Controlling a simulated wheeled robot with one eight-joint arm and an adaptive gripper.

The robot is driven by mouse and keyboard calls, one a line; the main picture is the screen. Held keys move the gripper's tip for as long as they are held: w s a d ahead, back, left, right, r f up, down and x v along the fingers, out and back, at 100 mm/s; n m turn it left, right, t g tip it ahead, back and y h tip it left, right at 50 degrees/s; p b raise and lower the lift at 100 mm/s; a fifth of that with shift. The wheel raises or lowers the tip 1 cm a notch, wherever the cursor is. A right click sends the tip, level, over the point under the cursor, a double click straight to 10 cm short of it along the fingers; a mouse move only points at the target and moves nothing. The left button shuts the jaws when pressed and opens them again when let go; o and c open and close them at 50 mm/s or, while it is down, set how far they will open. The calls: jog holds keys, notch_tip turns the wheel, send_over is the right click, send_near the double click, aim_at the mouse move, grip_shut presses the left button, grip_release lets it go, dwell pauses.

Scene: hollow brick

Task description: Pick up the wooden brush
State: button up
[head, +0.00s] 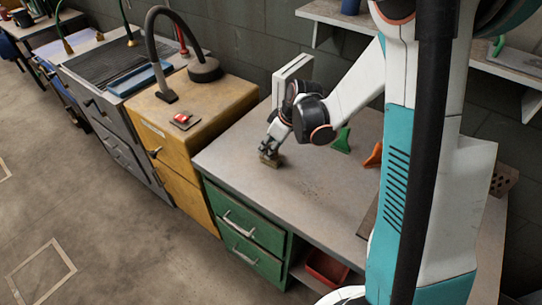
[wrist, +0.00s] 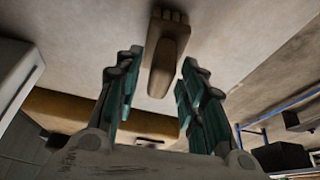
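In the wrist view the brush (wrist: 166,58) shows a long tan handle with a blocky, notched far end. My gripper (head: 269,147) reaches down over the brush in the head view. In the wrist view my gripper (wrist: 161,62) is open, with one teal-padded finger on each side of the brush. A narrow gap shows between the brush and each finger. The gripper partly hides the brush in the head view.
A green tool (head: 342,140) and an orange one (head: 374,156) stand right of the gripper. A yellow cabinet (head: 190,110) with a black hose arm (head: 160,45) adjoins the bench on the left. A hollow brick (head: 503,180) is far right. The bench's front is clear.

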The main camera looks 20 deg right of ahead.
grip_shut()
jog(key=shift+r, duration=0.1)
notch_tip(320, 180, up, 20)
jog(key=p, duration=0.6)
jog(key=shift+c, duration=1.2)
grip_release()
grip_shut()
